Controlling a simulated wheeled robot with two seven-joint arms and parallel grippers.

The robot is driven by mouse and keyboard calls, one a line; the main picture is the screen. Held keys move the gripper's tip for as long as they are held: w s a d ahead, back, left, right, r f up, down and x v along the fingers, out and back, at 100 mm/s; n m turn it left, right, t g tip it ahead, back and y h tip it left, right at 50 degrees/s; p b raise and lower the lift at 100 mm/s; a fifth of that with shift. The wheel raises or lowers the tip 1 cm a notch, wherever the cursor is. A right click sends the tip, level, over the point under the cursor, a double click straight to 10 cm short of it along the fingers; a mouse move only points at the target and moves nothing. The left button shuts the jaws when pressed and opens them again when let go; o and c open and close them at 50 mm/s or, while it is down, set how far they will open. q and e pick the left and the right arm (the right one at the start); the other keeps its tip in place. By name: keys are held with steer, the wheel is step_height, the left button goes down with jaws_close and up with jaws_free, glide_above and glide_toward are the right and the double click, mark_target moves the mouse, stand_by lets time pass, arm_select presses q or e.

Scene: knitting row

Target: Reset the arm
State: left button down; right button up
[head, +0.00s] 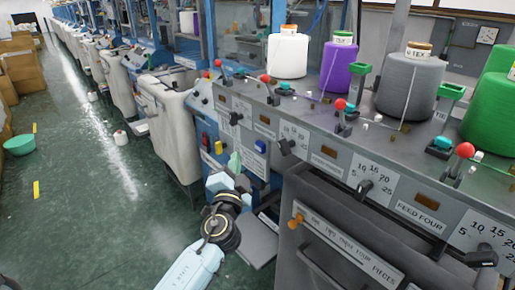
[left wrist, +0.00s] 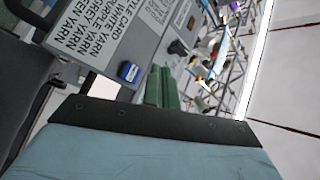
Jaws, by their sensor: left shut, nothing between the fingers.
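My left arm (head: 195,265) comes in from the bottom of the head view and reaches forward beside the front of the machine. My left gripper (head: 235,162) has green fingers and points away from me, in front of the machine's lower panel. In the left wrist view the green fingers (left wrist: 162,87) are side by side and shut, with nothing between them. A blue knob (left wrist: 130,72) on a panel shows left of the fingers there; I cannot tell how far away it is. My right gripper is not in view.
The grey machine counter (head: 375,135) holds white (head: 287,55), purple (head: 336,68), grey (head: 410,88) and green (head: 492,115) yarn cones. Red-knobbed levers (head: 340,105) line its edge. A pale bin (head: 170,110) stands beyond the gripper. Open green floor (head: 90,190) lies left, with a green basin (head: 19,145).

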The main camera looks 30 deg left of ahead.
arm_select(q)
steer(key=shift+f, duration=0.1)
stand_by(0.7)
step_height(320, 180, down, 22)
steer(key=s+d+r+g+h, duration=0.1)
steer(key=s+d+g+h, duration=0.15)
steer(key=g, duration=0.25)
steer(key=s+d+f+g+h, duration=0.1)
steer(key=s+f+g+h, duration=0.1)
steer(key=s+f, duration=0.5)
steer(key=s+d+f+g+h, duration=0.1)
steer(key=s+f+g, duration=0.1)
steer(key=f, duration=0.8)
steer(key=s+d+f+n+g+h, duration=0.2)
steer(key=s+f+g, duration=0.2)
steer(key=s+f, duration=1)
steer(key=s+d+f+n+g, duration=0.1)
steer(key=s+f+g, duration=0.1)
steer(key=s, duration=0.9)
steer(key=s+f+n+g, duration=0.1)
steer(key=s+f+g, duration=0.2)
steer(key=s, duration=0.9)
steer(key=shift+s+d+f+n, duration=0.15)
steer(key=shift+d+f+n, duration=0.2)
steer(key=shift+f, duration=0.25)
steer(key=shift+h, duration=0.25)
